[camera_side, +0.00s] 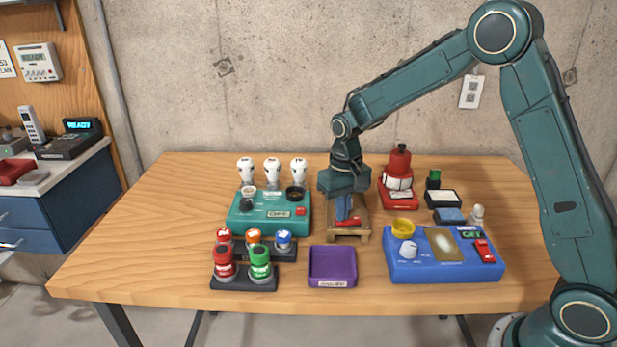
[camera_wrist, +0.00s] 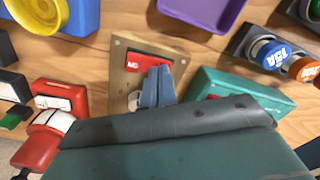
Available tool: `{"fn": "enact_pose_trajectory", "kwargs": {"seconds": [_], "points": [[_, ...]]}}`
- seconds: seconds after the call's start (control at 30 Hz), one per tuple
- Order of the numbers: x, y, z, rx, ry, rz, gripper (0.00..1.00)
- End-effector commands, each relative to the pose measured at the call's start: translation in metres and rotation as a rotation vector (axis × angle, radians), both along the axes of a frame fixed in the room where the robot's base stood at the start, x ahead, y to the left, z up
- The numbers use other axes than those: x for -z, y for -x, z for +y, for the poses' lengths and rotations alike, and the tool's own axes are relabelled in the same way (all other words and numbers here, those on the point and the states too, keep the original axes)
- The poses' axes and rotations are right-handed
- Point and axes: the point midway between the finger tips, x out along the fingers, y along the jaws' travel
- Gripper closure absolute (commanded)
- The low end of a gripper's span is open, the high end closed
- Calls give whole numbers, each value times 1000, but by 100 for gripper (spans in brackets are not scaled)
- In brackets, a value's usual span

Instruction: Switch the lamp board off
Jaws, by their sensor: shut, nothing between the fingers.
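A teal box (camera_side: 268,212) with three white bulb-shaped lamps (camera_side: 272,168) along its back stands left of my gripper; I take it as the lamp board. It has dark knobs, a red button (camera_side: 300,211) and a small label too small to read surely. The bulbs look white; whether they are lit is unclear. My gripper (camera_side: 347,218) is shut and empty, pointing down over a small wooden board (camera_side: 350,236) with a red part (camera_side: 348,222). In the wrist view my fingertips (camera_wrist: 158,72) are beside the red plate (camera_wrist: 148,60) on the wooden board (camera_wrist: 118,78); contact is unclear.
A purple tray (camera_side: 333,268) lies in front. A blue box (camera_side: 443,262) with a yellow ring and red switch is at right. A red stacked device (camera_side: 398,182) is behind right. The table's left side is clear.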

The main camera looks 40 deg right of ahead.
Motion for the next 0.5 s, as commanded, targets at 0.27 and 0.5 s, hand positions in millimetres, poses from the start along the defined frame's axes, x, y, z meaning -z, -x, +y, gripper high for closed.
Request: {"fn": "enact_pose_trajectory", "kwargs": {"seconds": [0.27,0.5], "points": [[-12,-1,0,0,0,-2,100],[-26,-1,0,0,0,-3,100]]}}
